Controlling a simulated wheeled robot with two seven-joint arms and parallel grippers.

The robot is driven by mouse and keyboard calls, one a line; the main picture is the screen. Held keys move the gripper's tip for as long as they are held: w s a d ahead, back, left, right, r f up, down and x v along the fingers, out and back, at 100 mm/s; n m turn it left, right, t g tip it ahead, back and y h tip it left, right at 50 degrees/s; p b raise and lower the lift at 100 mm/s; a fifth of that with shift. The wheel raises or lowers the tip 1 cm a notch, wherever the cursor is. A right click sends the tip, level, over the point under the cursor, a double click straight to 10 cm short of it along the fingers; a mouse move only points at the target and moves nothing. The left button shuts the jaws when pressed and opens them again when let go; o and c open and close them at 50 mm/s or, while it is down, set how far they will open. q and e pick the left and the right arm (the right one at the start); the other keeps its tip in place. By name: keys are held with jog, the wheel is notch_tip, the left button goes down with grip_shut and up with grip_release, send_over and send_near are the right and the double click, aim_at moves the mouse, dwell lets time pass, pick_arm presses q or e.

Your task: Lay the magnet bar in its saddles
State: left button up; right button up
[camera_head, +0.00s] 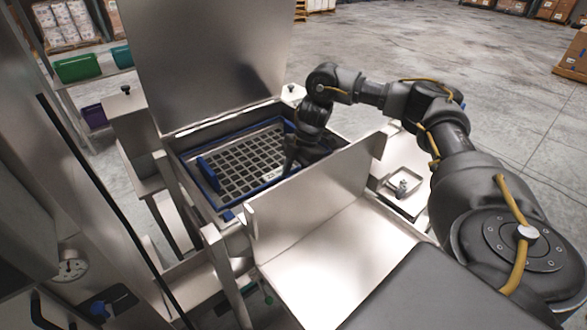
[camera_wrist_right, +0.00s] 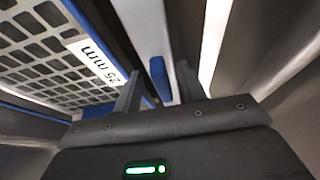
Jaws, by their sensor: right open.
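My right gripper (camera_head: 288,165) reaches down into the open metal housing, at the right side of a blue-framed grid. In the right wrist view the two fingers of the gripper (camera_wrist_right: 157,88) are apart. A small blue rounded piece (camera_wrist_right: 158,78) shows between and beyond them, against a pale metal strip; I cannot tell whether this is part of the magnet bar or of a saddle. The fingers are not seen closed on it. The magnet bar and its saddles cannot be made out for certain in the head view. My left gripper is not in view.
The grid (camera_head: 245,158) carries a "25 mm" label, also seen in the wrist view (camera_wrist_right: 95,60). A blue upright piece (camera_head: 208,173) stands at its left. A raised lid (camera_head: 210,60) and a metal front panel (camera_head: 315,185) flank the opening. A small tray (camera_head: 417,206) lies right.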

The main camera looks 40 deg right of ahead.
jog(key=shift+s+d+r, duration=0.1)
jog(key=shift+d+r, duration=0.1)
jog(key=p+v, duration=0.1)
jog(key=v, duration=0.9)
jog(key=shift+r+p, duration=0.15)
jog(key=shift+p, duration=0.15)
